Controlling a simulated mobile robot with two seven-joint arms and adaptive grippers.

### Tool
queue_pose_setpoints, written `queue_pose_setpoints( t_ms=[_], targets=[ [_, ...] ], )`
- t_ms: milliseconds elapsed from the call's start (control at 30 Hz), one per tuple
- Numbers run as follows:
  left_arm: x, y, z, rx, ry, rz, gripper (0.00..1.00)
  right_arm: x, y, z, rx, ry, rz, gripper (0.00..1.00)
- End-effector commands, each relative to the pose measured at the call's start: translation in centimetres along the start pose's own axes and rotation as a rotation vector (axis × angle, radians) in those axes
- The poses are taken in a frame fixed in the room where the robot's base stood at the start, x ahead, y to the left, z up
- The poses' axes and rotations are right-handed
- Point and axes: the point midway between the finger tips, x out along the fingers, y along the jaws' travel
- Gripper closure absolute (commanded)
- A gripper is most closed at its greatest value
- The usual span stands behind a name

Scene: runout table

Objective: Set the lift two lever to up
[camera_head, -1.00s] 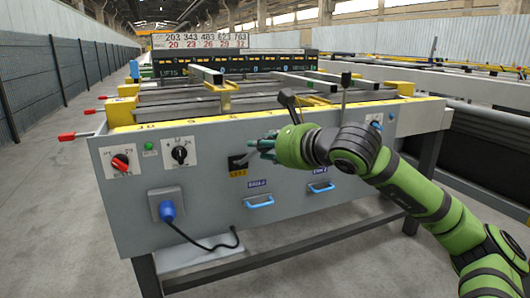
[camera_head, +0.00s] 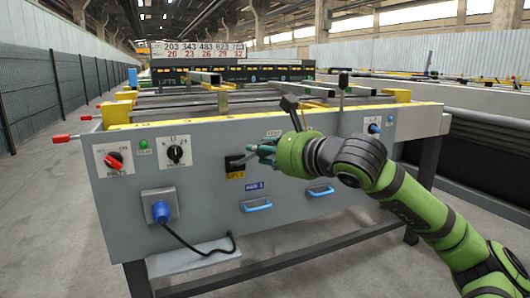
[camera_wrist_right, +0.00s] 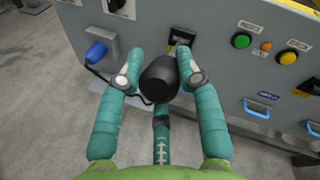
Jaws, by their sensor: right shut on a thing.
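The lift two lever shows in the right wrist view as a large black knob (camera_wrist_right: 158,78) between my right fingers. Its dark slot plate (camera_wrist_right: 181,41) is just beyond the knob. In the head view the slot plate (camera_head: 235,162) is on the grey front panel, above a small yellow label (camera_head: 235,175). My right gripper (camera_head: 266,151) is in front of the panel, just right of the plate, with its teal fingers shut on the knob. In the head view the fingers and hand hide most of the lever. My left gripper is not in view.
On the panel left of the lever are a black rotary switch (camera_head: 176,153), a red switch (camera_head: 114,161) and a blue plug (camera_head: 161,211) with a cable. Blue handles (camera_head: 257,206) stick out below. A black-headed stick (camera_head: 289,103) rises above the hand. The floor in front is clear.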

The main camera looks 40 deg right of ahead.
Motion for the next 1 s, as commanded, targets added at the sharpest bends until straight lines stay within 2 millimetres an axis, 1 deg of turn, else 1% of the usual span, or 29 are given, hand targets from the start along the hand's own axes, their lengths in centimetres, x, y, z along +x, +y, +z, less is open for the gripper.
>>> queue_pose_setpoints(
  t_ms=[133, 167, 200, 667, 833, 1000],
  targets=[
    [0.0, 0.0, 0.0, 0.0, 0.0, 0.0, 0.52, 0.0, 0.1, -0.1, 0.004, 0.005, 0.005, 1.0],
    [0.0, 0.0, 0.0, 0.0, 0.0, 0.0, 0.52, 0.0, 0.1, -0.1, 0.004, 0.005, 0.005, 0.61],
    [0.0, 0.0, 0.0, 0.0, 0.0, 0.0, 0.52, 0.0, 0.1, -0.1, 0.004, 0.005, 0.005, 0.45],
    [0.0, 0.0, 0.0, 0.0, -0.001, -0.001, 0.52, -0.2, 0.0, -0.1, 0.002, 0.003, 0.001, 0.45],
    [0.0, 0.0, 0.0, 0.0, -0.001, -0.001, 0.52, -1.2, 0.0, -0.2, 0.004, 0.005, 0.002, 0.45],
    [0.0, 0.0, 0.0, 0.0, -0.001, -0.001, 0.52, -2.7, 0.2, -0.1, 0.001, 0.002, 0.004, 0.45]
  ],
)
